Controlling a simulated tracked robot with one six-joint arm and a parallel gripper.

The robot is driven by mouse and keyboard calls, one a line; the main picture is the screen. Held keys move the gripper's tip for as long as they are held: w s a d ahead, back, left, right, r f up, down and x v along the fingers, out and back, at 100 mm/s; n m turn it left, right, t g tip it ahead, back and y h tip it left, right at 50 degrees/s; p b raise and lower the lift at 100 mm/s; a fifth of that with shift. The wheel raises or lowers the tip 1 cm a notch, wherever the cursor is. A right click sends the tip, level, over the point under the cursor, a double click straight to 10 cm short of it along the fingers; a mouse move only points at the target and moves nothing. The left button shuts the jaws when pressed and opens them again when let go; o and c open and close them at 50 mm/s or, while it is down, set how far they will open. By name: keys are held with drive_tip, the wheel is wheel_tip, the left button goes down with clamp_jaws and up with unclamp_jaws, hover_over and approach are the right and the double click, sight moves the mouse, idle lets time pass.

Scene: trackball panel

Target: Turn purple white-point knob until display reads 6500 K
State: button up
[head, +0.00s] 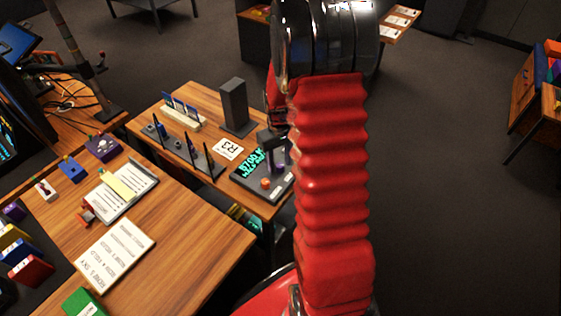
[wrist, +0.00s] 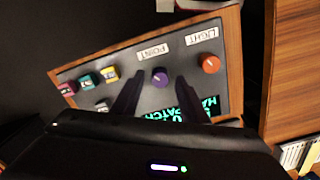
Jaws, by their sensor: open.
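The purple knob (wrist: 160,77) stands on a dark panel (wrist: 226,92) with a wooden rim, below the POINT label (wrist: 152,51). My gripper (wrist: 158,84) is open, with one dark finger on each side of the knob. I cannot tell whether either finger touches it. In the head view my gripper hangs over the panel (head: 253,189), partly hidden by my red arm. The display (head: 247,163) shows cyan characters that look like 5700 K, hard to read. In the wrist view only part of the display (wrist: 190,106) shows.
An orange knob (wrist: 209,63) sits right of the purple one, below the LIGHT label. A dark upright box (head: 235,105) and an R3 card (head: 228,149) stand near the panel.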

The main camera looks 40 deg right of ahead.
drive_tip(key=shift+f, duration=0.2)
drive_tip(key=shift+c, duration=0.5)
clamp_jaws()
